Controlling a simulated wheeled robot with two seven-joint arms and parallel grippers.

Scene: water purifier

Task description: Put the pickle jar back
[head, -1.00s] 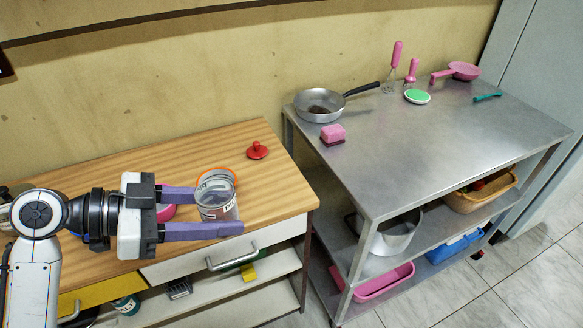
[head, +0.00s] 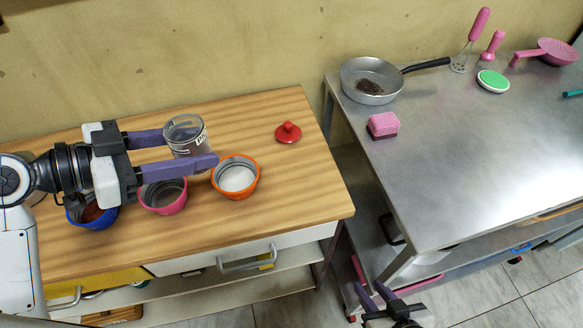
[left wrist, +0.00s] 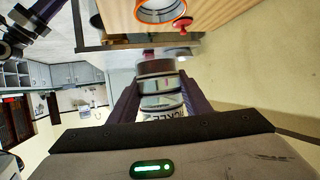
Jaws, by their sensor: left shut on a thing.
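The pickle jar (head: 187,137) is clear glass with a pale label and stands roughly upright. My left gripper (head: 192,150) is shut on it, one purple finger on each side, over the back part of the wooden counter. The jar also shows between the fingers in the left wrist view (left wrist: 160,92), its label partly hidden. I cannot tell exactly how far it is above the counter. My right gripper (head: 378,296) is low at the bottom of the head view, its fingers apart and empty.
An orange bowl (head: 236,190), a pink bowl (head: 163,207) and a blue bowl (head: 93,222) line the counter (head: 290,180). A red lid (head: 288,132) lies to their right. A metal table (head: 480,170) on the right holds a pan (head: 370,92) and pink sponge (head: 383,126).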

